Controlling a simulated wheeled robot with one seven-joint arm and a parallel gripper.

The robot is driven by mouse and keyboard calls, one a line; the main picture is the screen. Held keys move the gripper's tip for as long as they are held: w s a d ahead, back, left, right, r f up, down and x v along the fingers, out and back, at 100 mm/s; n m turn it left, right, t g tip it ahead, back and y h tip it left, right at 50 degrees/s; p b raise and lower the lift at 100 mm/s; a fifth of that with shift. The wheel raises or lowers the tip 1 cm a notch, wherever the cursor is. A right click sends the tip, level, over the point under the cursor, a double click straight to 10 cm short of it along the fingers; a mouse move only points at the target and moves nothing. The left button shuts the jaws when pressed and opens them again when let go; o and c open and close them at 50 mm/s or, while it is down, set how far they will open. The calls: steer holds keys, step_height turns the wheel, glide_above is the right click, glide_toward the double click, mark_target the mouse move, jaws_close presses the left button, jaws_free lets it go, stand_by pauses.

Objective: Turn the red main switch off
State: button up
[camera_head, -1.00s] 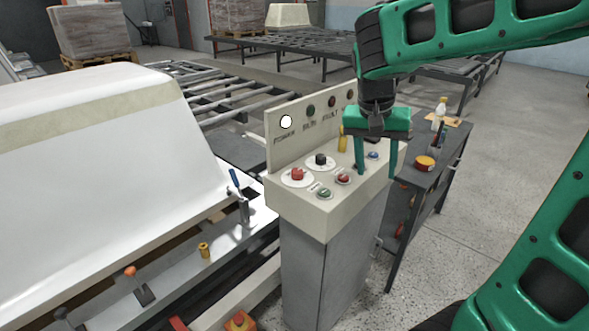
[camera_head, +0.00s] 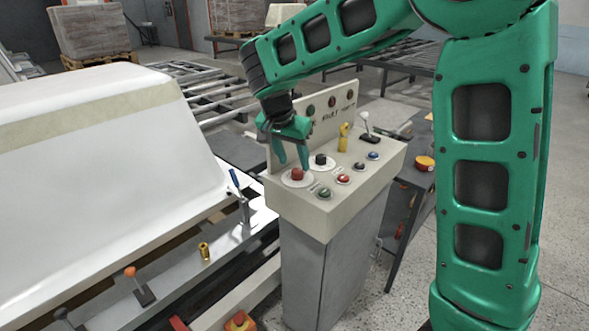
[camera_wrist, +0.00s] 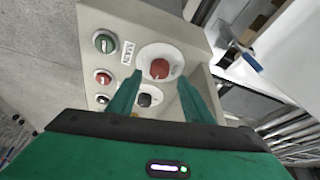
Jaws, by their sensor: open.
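The red main switch (camera_head: 297,174) is a red rotary knob on a round white plate at the left of the control panel (camera_head: 325,218). In the wrist view the red knob (camera_wrist: 159,69) shows ahead of the fingertips, beside a "MAIN" label. My gripper (camera_head: 293,166) is open and empty above the left part of the panel, with its fingers pointing down near the red knob. In the wrist view the gripper's two fingers (camera_wrist: 158,78) are spread, with the red knob between their lines. I cannot tell the exact height gap.
A black knob (camera_head: 320,160) sits just behind the red one. Green (camera_head: 324,193), red (camera_head: 343,179) and blue (camera_head: 373,155) buttons, a yellow part (camera_head: 343,137) and a lever (camera_head: 365,122) are on the panel. An upright lamp board stands behind. A white tub shell (camera_head: 90,180) is left.

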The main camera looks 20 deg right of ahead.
mark_target(297, 171)
steer(key=shift+x, duration=2.1)
steer(key=c, duration=1.1)
steer(key=shift+o, duration=0.2)
